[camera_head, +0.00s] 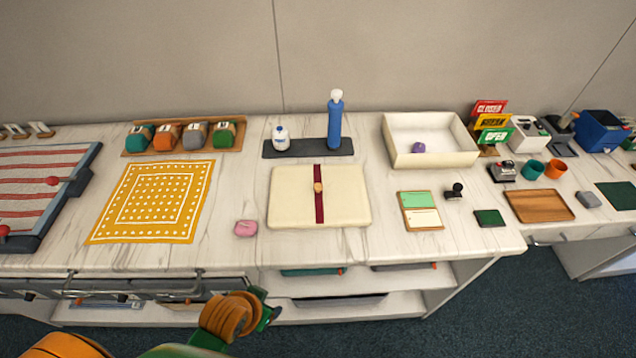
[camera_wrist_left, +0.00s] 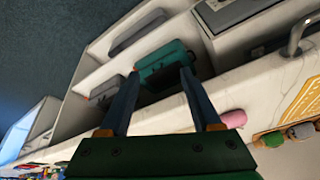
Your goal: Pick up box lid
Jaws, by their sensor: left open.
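The box lid (camera_head: 345,197) is a cream slab with a dark red band across it and a small tan knob in the middle. It lies flat on the marble-look counter, near the centre of the head view. An open cream box (camera_head: 465,157) stands behind it to the right, with a small purple item (camera_head: 418,148) inside. My left gripper (camera_head: 270,318) is below and in front of the counter edge, well apart from the lid. In the left wrist view its two fingers (camera_wrist_left: 160,74) are spread and empty, facing the shelves. My right gripper is not in view.
A pink item (camera_head: 246,228) lies left of the lid. A green and cream card (camera_head: 421,220) lies right. Shelves under the counter hold a teal bin (camera_wrist_left: 165,62). A rail runs along the counter front.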

